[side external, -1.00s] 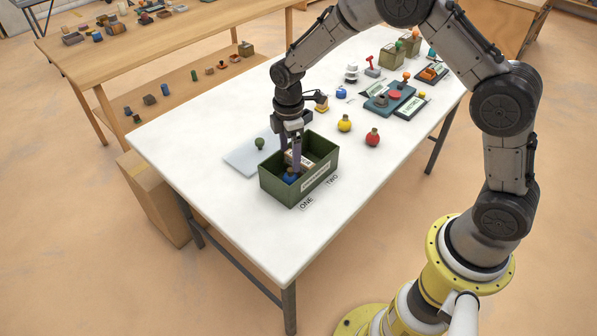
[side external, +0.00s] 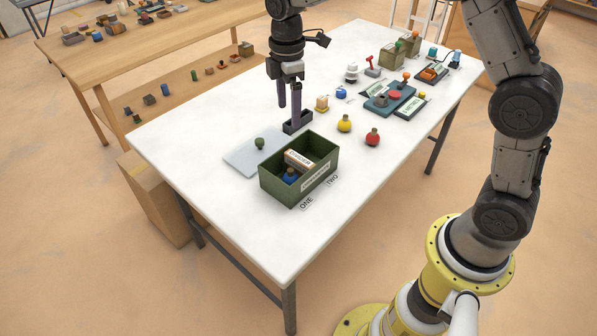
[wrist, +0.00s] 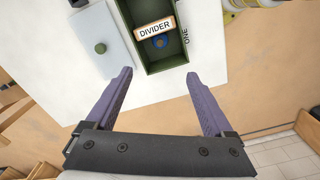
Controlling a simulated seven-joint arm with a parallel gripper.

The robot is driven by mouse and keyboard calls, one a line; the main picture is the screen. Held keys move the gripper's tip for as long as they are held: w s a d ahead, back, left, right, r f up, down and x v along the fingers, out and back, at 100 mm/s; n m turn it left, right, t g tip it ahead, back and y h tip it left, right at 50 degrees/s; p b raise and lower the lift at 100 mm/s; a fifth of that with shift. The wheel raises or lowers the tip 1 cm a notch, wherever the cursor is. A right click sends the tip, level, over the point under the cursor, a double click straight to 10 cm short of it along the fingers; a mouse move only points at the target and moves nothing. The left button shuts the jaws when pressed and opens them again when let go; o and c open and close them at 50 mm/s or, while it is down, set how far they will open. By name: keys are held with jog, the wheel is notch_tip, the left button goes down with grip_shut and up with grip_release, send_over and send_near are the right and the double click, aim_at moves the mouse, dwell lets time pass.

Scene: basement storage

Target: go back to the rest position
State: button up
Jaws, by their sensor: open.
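My gripper (side external: 289,110) is open and empty, pointing down above the table behind the green box. In the wrist view its two purple fingers (wrist: 159,75) are spread wide with nothing between them. The green open box (side external: 272,187) stands on the white table (side external: 225,215); it also shows in the wrist view (wrist: 178,63). Inside it are a block labelled DIVIDER (wrist: 155,28), set across the box, and a blue object (side external: 290,177) beside it. The labels ONE (side external: 306,203) and TWO (side external: 332,180) lie along its front.
A pale flat plate with a green knob (side external: 259,143) lies left of the box. A small dark holder (side external: 297,122) is close to my fingers. Yellow (side external: 344,123) and red (side external: 372,137) round objects stand to the right. Several trays and tools fill the far end. The near table is clear.

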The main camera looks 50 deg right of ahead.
jog(key=s+d+r+m+t, duration=0.2)
jog(key=s+r+t, duration=0.2)
jog(key=s+r, duration=0.95)
jog(key=s+f+m, duration=0.2)
jog(key=s+m, duration=0.3)
jog(key=s, duration=0.2)
jog(key=s+f+m+t, duration=0.1)
jog(key=s+f+m, duration=0.1)
jog(key=s+m, duration=0.4)
jog(key=s, duration=0.2)
jog(key=shift+s+d+f+t, duration=0.3)
jog(key=shift+d+f, duration=0.05)
jog(key=shift+f, duration=0.05)
